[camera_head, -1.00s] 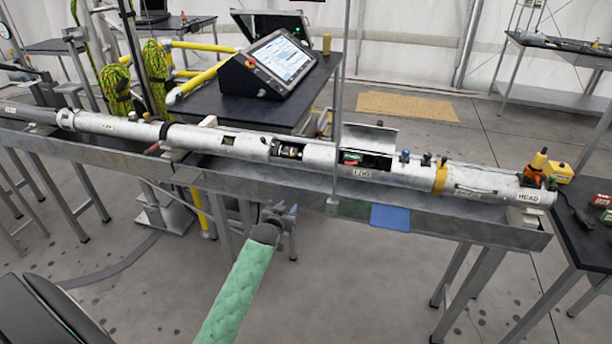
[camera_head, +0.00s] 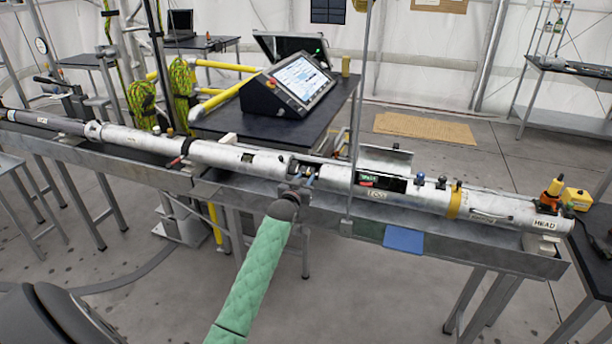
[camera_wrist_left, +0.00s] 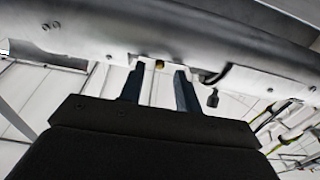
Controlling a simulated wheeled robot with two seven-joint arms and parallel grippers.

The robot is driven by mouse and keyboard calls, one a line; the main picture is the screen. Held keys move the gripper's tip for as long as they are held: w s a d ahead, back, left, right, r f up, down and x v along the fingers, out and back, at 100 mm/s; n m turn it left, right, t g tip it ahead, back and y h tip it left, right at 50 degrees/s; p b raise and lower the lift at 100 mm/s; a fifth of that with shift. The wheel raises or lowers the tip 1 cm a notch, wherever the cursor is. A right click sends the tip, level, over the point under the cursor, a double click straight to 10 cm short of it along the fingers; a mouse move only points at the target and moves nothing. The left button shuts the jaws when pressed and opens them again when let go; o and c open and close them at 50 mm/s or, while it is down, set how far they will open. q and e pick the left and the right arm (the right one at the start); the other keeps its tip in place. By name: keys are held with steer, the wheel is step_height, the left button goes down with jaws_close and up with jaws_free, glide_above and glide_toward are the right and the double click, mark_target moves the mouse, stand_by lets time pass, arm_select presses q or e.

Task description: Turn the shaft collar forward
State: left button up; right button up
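A long silver tube (camera_head: 425,202) with several cut-out windows lies along a grey trough. My left gripper (camera_head: 299,181), on the green-sleeved arm, is at the near side of the tube, in front of its middle window (camera_head: 316,172). The gripper covers part of this window, and I cannot make out the shaft collar now. In the left wrist view my two dark fingers (camera_wrist_left: 160,72) are apart, with their tips at the tube's underside (camera_wrist_left: 110,32). A small yellowish spot (camera_wrist_left: 159,65) shows between the tips. I see nothing gripped. My right gripper is out of view.
The grey trough (camera_head: 470,250) runs under the tube, with a blue pad (camera_head: 404,239) on its front. A thin upright post (camera_head: 357,120) stands right of the gripper. Behind is a black table with a tilted screen console (camera_head: 290,85). An open window with red and green parts (camera_head: 367,180) lies right.

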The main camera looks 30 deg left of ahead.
arm_select(q)
steer(key=shift+x, duration=0.75)
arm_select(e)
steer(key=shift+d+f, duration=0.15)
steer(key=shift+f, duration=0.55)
arm_select(q)
jaws_close()
steer(key=shift+r+p, duration=0.1)
steer(key=shift+p, duration=0.2)
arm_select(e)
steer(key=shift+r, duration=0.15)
